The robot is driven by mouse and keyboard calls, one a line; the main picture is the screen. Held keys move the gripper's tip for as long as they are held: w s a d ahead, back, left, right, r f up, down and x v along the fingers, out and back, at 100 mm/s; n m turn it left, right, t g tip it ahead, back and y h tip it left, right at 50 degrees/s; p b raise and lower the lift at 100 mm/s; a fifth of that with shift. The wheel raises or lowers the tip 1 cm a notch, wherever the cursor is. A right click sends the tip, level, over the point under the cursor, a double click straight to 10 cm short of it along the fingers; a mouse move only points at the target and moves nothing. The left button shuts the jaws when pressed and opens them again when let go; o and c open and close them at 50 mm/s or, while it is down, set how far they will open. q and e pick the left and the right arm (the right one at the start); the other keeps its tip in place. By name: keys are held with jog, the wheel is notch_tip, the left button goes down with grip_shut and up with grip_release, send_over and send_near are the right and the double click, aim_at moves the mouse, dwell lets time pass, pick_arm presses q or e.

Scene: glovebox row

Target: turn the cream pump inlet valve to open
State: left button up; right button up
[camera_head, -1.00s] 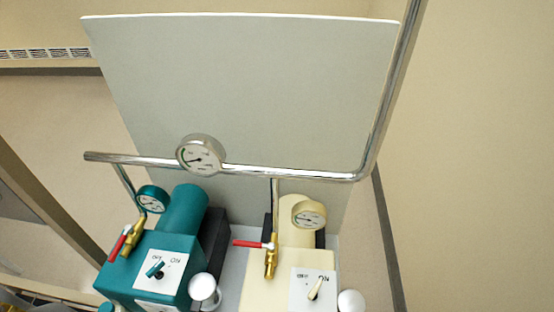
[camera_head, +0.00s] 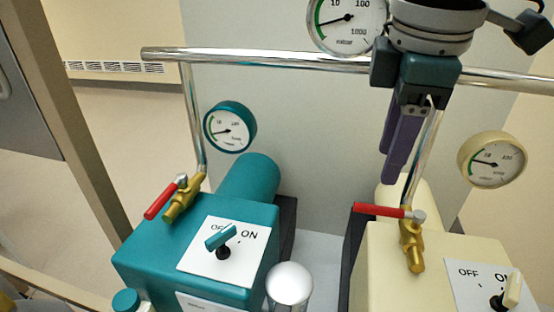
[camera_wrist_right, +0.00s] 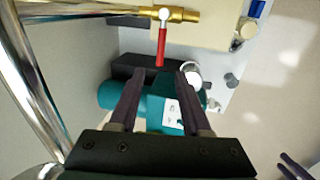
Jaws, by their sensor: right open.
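The cream pump inlet valve is a brass body (camera_head: 411,245) with a red lever (camera_head: 382,209), on the steel pipe above the cream pump (camera_head: 385,285). The lever points left, crosswise to the pipe. My right gripper (camera_head: 395,172) hangs with its purple fingers just above the lever, in front of the pipe. In the right wrist view its fingers (camera_wrist_right: 160,76) are apart and empty. The red lever (camera_wrist_right: 161,46) lies just beyond the gap between the tips, with no visible contact. Dark purple fingers, apparently my left gripper (camera_wrist_right: 290,167), show at the wrist view's lower right corner.
The teal pump (camera_head: 160,255) stands to the left with its own red-levered valve (camera_head: 165,200). A horizontal steel pipe (camera_head: 270,60) runs behind my right gripper. The cream gauge (camera_head: 492,160) is to the right. The cream switch (camera_head: 510,292) points toward ON.

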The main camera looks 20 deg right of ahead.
aim_at(373, 206)
jog(key=f, duration=0.3)
jog(key=w+f, duration=0.1)
jog(key=f, duration=0.2)
jog(key=d+f+b, duration=0.1)
jog(key=f, duration=0.2)
jog(key=shift+w, duration=0.15)
grip_shut()
dwell(1.0)
